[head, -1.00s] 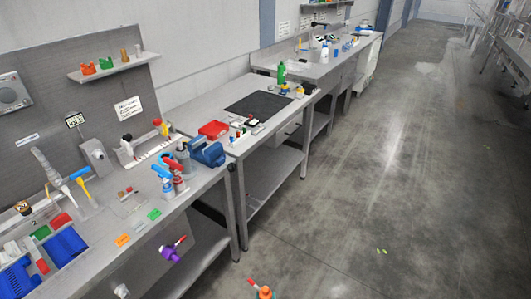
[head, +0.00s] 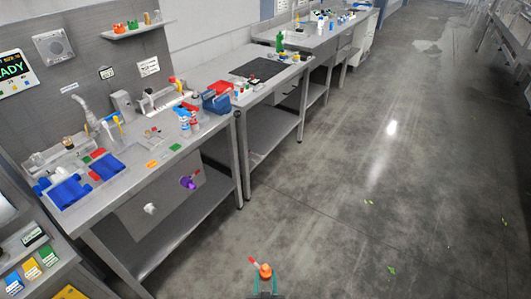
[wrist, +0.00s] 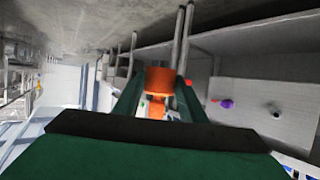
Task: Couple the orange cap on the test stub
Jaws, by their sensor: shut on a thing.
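An orange cap (head: 264,270) with a red and white lever is held in my gripper (head: 265,284), low in the head view and over the floor. In the wrist view the orange cap (wrist: 159,79) sits between the green fingers, which are shut on it. A bare white stub (head: 150,208) sticks out of the grey panel under the front bench. It shows small in the wrist view (wrist: 275,113). A purple cap (head: 187,182) with a red tip is on the same panel, to the right of the stub. My gripper is well apart from both.
The front bench (head: 120,190) carries blue bins (head: 69,192), bottles and a blue and red box. Its edge and legs stand near the panel. A side unit (head: 28,258) with coloured labels is at lower left.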

